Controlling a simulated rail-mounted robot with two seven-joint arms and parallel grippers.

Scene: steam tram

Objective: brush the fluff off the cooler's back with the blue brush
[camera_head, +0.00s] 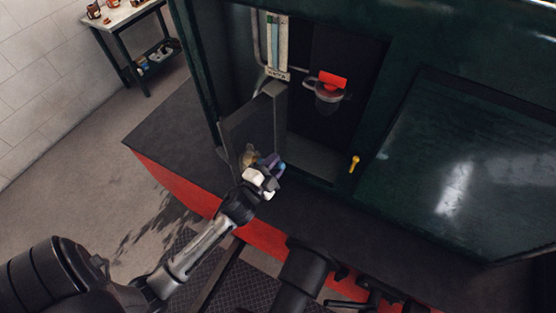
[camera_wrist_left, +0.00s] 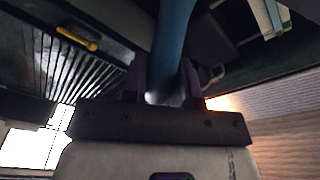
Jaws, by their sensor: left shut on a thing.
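My left gripper (camera_head: 272,172) is shut on a blue shaft, which I take as the blue brush (camera_wrist_left: 173,38), held between its purple fingers. The brush's bristle end is out of sight. In the head view the gripper is just in front of a dark upright panel (camera_head: 258,124), which appears to be the cooler's back. A small tan clump (camera_head: 248,156), likely fluff, shows low on the panel, just left of the gripper. I cannot tell whether brush and clump touch. My right gripper cannot be made out.
Behind the panel is an open recess with a white-and-teal gauge (camera_head: 276,45) and a red-topped metal part (camera_head: 331,82). A yellow handle (camera_head: 354,163) sticks out at right. A dark ledge (camera_head: 180,125) with red sides runs below. A small table (camera_head: 122,15) stands far left.

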